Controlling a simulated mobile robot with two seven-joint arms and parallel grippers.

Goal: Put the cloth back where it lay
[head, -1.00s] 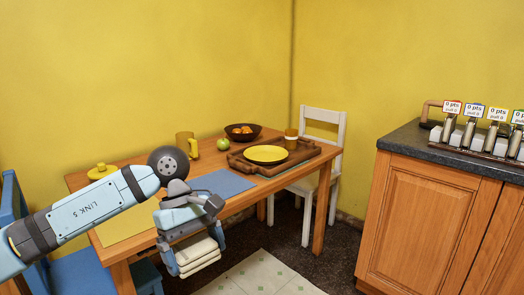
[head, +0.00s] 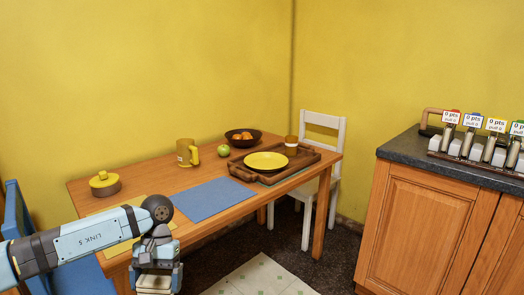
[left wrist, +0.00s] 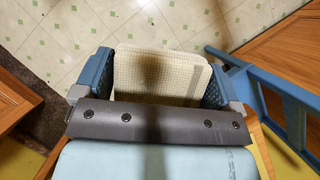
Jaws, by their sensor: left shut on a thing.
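The cloth is a folded cream piece (head: 154,284), low at the bottom of the head view. My left gripper (head: 156,270) is shut on it and holds it in front of the table's near left edge. In the left wrist view the waffle-textured cloth (left wrist: 165,70) sits between the two blue fingers of my left gripper (left wrist: 162,82), with tiled floor beyond it. My right gripper is in neither current view.
A blue chair (head: 15,208) stands left.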

